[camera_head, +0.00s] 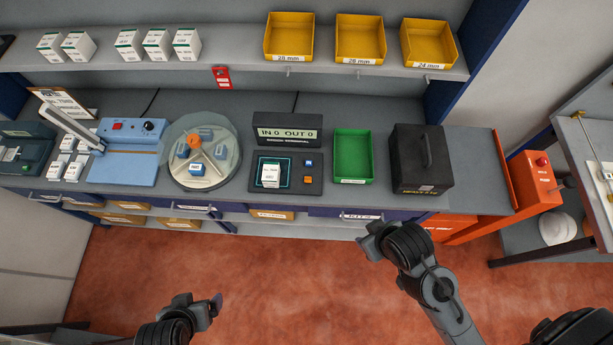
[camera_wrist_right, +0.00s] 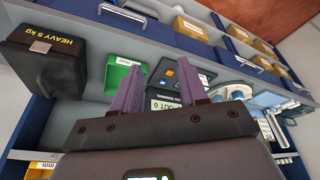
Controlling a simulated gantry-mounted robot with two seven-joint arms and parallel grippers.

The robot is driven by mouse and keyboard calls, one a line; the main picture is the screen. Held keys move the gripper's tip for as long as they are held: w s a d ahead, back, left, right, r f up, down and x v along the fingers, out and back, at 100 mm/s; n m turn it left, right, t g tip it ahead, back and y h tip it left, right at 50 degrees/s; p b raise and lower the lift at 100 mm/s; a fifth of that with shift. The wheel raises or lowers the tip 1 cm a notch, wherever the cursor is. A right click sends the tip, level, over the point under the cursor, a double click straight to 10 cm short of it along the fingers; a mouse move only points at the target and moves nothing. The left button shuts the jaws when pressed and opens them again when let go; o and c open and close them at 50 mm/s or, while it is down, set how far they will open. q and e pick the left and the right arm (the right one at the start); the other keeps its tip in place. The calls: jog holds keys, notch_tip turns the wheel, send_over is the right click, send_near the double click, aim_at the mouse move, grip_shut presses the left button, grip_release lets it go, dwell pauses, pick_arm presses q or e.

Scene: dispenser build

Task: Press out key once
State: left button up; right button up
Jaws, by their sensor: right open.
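The key terminal (camera_head: 286,188) is a dark panel on the bench with a blue key (camera_head: 308,162) above an orange key (camera_head: 308,179). Their labels are too small to read. A white box (camera_head: 270,175) stands on the panel's outlined square. Behind it a display (camera_head: 287,133) reads IN 0 OUT 0. My right gripper (camera_head: 370,238) is open and empty, in front of the bench and right of the panel. In the right wrist view the open fingers (camera_wrist_right: 163,75) frame the keys from a distance. My left gripper (camera_head: 203,303) looks open and empty, low over the floor area.
A green tray (camera_head: 353,178) and a black HEAVY 5 kg case (camera_head: 413,185) stand right of the panel. A round turntable (camera_head: 181,185) with blue blocks stands to its left. Yellow bins (camera_head: 289,57) and white boxes sit on the shelf above.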

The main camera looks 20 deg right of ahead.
jog(key=shift+d, duration=0.1)
jog(key=c, duration=0.7)
grip_shut()
dwell(1.1)
